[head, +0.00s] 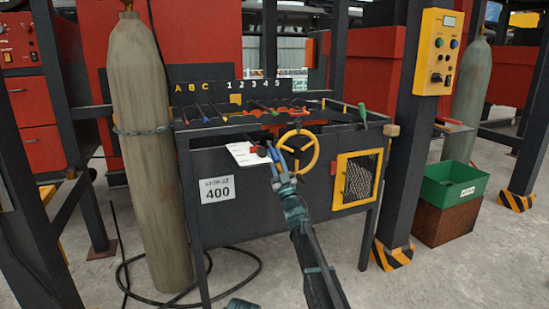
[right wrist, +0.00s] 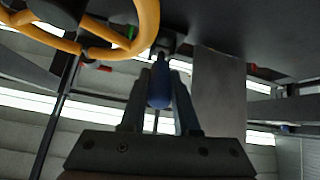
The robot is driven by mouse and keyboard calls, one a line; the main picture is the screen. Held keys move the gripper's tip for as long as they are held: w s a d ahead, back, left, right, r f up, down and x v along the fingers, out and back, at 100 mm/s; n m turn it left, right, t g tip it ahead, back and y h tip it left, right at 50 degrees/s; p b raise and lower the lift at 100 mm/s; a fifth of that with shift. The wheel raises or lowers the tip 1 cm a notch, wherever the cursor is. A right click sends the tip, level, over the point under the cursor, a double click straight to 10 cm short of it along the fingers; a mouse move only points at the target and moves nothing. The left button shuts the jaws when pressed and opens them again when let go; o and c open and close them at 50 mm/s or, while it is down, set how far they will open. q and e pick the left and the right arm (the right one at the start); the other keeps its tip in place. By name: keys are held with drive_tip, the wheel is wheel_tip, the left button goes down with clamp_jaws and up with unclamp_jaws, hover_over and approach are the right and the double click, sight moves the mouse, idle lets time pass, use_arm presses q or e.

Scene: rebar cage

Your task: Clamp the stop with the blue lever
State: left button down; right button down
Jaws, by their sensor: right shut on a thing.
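The blue lever (right wrist: 159,88) hangs below a dark bracket in the right wrist view. My right gripper (right wrist: 161,76) has its two fingers on either side of the lever's handle and is shut on it. In the head view my right gripper (head: 276,163) is at the front of the dark bench, just left of the yellow handwheel (head: 299,154). The lever there is mostly hidden by the fingers. I cannot make out the stop clearly.
A white sheet (head: 243,154) lies left of the gripper on the bench front. Several bars lie across the bench top. A yellow-framed mesh panel (head: 357,179) is at right. A gas cylinder (head: 150,150) stands close on the left. A green bin (head: 453,184) stands far right.

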sight(276, 155)
idle(0.9)
drive_tip(key=shift+s+r+p, duration=0.15)
drive_tip(key=shift+r+p, duration=0.2)
drive_tip(key=shift+p, duration=0.25)
drive_tip(key=r+g+h+p, duration=0.1)
drive_tip(key=p, duration=0.3)
drive_tip(key=r+g+p, duration=0.1)
drive_tip(key=g+p, duration=0.1)
drive_tip(key=p, duration=0.2)
drive_tip(key=shift+s+d+r+h, duration=0.15)
drive_tip(key=shift+s+r+h, duration=0.15)
drive_tip(key=shift+r+h, duration=0.1)
drive_tip(key=r+g+p, duration=0.1)
drive_tip(key=g+p, duration=0.1)
drive_tip(key=p, duration=0.3)
drive_tip(key=r+g+h+p, duration=0.1)
drive_tip(key=g+p, duration=0.1)
drive_tip(key=p, duration=0.3)
drive_tip(key=r+g+h+p, duration=0.1)
drive_tip(key=g+p, duration=0.1)
drive_tip(key=p, duration=0.3)
drive_tip(key=shift+w+m, duration=0.4)
drive_tip(key=shift+w+g+h+p, duration=0.15)
drive_tip(key=shift+g+h+p, duration=0.15)
drive_tip(key=shift+g+p, duration=0.6)
drive_tip(key=c, duration=0.7)
unclamp_jaws()
drive_tip(key=shift+o, duration=0.2)
